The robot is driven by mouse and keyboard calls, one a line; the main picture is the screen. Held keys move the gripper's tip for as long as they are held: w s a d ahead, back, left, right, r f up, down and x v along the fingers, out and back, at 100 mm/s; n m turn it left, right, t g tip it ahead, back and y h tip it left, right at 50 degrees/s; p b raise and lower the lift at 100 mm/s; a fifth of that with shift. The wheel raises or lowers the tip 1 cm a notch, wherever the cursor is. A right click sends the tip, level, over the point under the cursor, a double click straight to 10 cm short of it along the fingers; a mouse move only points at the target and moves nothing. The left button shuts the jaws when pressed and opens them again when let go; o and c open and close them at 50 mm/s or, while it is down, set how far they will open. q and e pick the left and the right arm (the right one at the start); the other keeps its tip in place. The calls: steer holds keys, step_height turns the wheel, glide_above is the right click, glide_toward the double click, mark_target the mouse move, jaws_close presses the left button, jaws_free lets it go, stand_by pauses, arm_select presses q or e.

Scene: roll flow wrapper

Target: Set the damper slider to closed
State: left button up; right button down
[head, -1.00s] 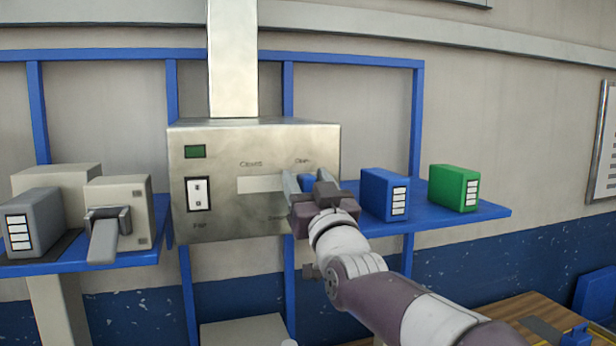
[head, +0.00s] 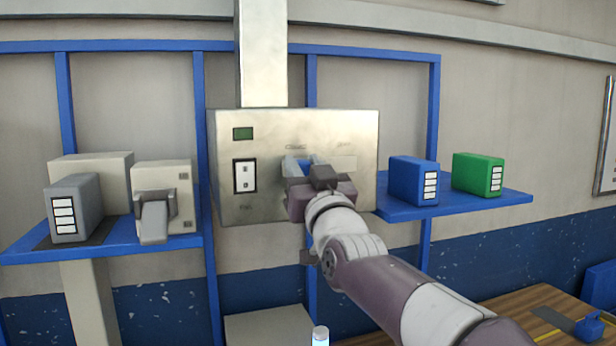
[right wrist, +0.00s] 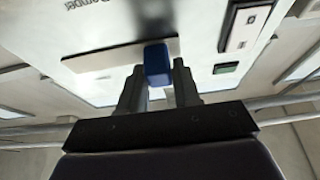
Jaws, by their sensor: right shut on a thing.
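The damper slider is a blue knob (head: 305,167) in a pale horizontal slot (head: 345,163) on the front of a metal panel box (head: 225,205). A "Closed" label is above the slot's left part and a fainter one, "Open", above its right part. My right gripper (head: 303,173) is shut on the knob, at the left part of the slot. In the right wrist view the knob (right wrist: 157,64) sits between the two fingertips (right wrist: 157,80), near the slot end closest to the switch. My left gripper is not in view.
A white switch (head: 245,176) and a green window (head: 243,133) are left of the slot. A blue box (head: 405,182) and a green box (head: 475,175) stand on the right shelf. A grey box (head: 75,205) and a lever unit (head: 175,185) stand on the left shelf.

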steer(key=shift+d, duration=0.1)
steer(key=shift+a, duration=0.3)
steer(key=c, duration=0.9)
jaws_free()
steer(key=b+v, duration=0.3)
steer(key=v, duration=0.3)
steer(key=b+v, duration=0.4)
steer(key=v, duration=0.3)
steer(key=shift+s+a+r+b, duration=0.1)
steer(key=shift+a+r+b, duration=0.1)
steer(key=shift+b, duration=0.1)
steer(key=shift+f, duration=0.1)
